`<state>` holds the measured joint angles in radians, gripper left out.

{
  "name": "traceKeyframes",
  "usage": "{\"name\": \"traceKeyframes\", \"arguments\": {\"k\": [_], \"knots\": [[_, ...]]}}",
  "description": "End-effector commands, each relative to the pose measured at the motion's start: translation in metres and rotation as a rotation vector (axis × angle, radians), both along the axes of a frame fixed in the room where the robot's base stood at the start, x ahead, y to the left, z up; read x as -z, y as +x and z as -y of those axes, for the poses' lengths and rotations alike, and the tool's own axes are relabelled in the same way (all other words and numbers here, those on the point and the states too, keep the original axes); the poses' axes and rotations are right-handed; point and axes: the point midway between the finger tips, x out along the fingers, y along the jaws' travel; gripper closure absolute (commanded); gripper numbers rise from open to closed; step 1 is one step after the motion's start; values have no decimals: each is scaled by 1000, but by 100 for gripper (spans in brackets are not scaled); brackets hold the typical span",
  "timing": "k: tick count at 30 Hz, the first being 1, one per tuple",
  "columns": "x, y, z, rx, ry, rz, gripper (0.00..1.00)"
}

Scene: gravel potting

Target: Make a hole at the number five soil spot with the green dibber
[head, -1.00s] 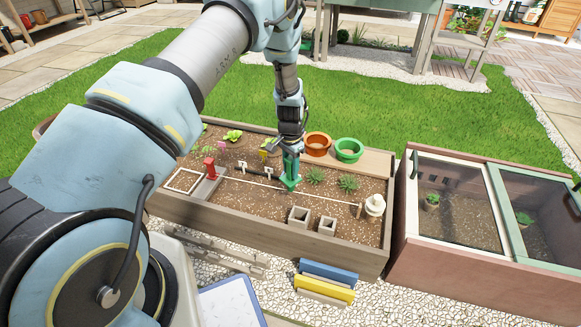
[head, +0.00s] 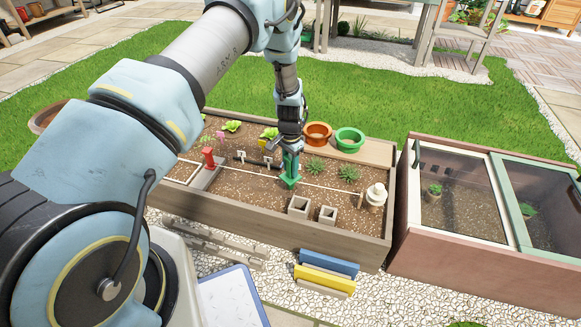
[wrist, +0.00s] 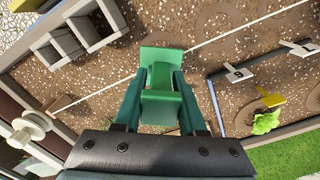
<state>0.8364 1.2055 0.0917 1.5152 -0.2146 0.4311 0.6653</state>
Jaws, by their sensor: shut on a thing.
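My gripper (head: 291,152) is shut on the green dibber (head: 290,168) over the middle of the soil bed. In the wrist view my gripper (wrist: 161,85) has its fingers on either side of the dibber (wrist: 162,58), whose wide green part covers the soil below. I cannot tell whether its lower end touches the soil. The dibber overlaps the pale string line (wrist: 230,34). Faint round soil spots (wrist: 214,22) show in the wrist view. No number five is readable on them. Two white tags (wrist: 238,73) stand along a dark bar, their marks too small to read.
Hollow grey blocks (head: 299,207) stand nearer the bed's front edge. A white stacked spool (head: 375,196) stands right, and a red post (head: 208,157) left. Orange (head: 318,134) and green pots (head: 349,140) are behind. Spiky plants (head: 348,172) grow to the right. A glazed frame (head: 460,205) adjoins the bed.

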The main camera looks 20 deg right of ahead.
Motion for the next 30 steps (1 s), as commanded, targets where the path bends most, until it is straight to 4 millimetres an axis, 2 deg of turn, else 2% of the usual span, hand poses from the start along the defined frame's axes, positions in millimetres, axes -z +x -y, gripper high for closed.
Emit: {"name": "traceKeyframes", "arguments": {"k": [30], "knots": [[28, -1, 0, 0, 1, -1, 100]]}}
